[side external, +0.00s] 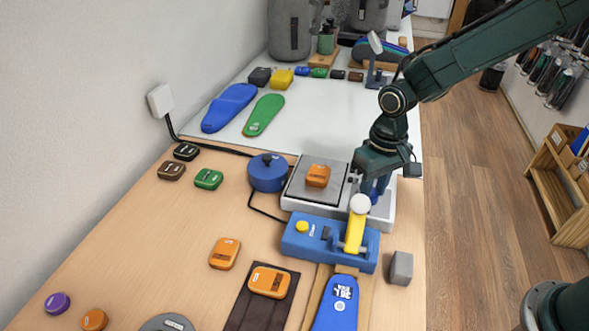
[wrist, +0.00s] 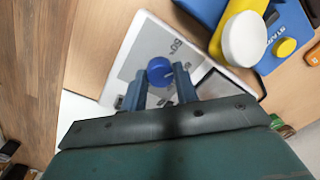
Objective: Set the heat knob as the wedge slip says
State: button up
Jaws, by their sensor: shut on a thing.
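A blue round knob (wrist: 160,70) stands on the white heater base (wrist: 130,55), next to a grey panel with a "50%" mark (wrist: 176,46). A short dark mark shows on the knob. My gripper (wrist: 161,86) has its two blue fingers on either side of the knob and is shut on it. In the side view my gripper (side external: 375,190) points down at the right end of the heater base (side external: 385,212), and the knob is hidden there. A blue insole (side external: 335,315) at the front carries a white printed slip (side external: 341,291), too small to read surely.
A blue box (side external: 300,245) with a yellow lever (side external: 355,232) and white ball stands just in front of my gripper. An orange block (side external: 318,176) lies on the dark heater plate (side external: 300,190). A grey cube (side external: 401,268) sits near the right table edge.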

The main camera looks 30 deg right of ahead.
aim_at(376, 193)
jog(key=m, duration=0.5)
dwell(0.4)
jog(key=o, duration=1)
jog(key=shift+c, duration=0.2)
jog(key=shift+r, duration=0.1)
notch_tip(376, 193, up, 14)
jog(key=shift+s+d, duration=0.15)
jog(key=shift+d, duration=0.15)
